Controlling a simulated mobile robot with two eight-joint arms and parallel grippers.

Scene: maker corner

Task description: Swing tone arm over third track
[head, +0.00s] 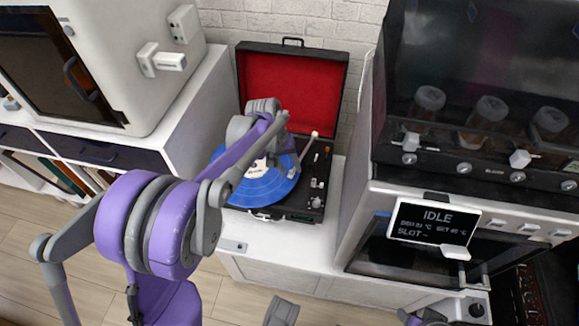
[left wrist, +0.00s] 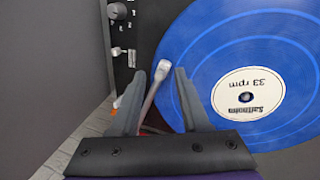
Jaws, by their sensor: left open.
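The record player (head: 303,208) stands open on a white cabinet, with a blue record (head: 262,190) on its platter. The record also shows in the left wrist view (left wrist: 215,45), with a white label reading 33 rpm. My left gripper (head: 285,165) is over the record's right side in the head view. In the left wrist view its two fingers (left wrist: 160,76) are open, one on each side of the tone arm (left wrist: 152,92). The tone arm's pale head is between the fingertips, at the record's edge. I cannot tell whether it touches the disc.
The red-lined lid (head: 290,88) stands raised behind the platter. A machine with an IDLE display (head: 436,220) stands close on the right. A white cabinet with a dark door (head: 150,80) is on the left. The cabinet top in front of the player is mostly clear.

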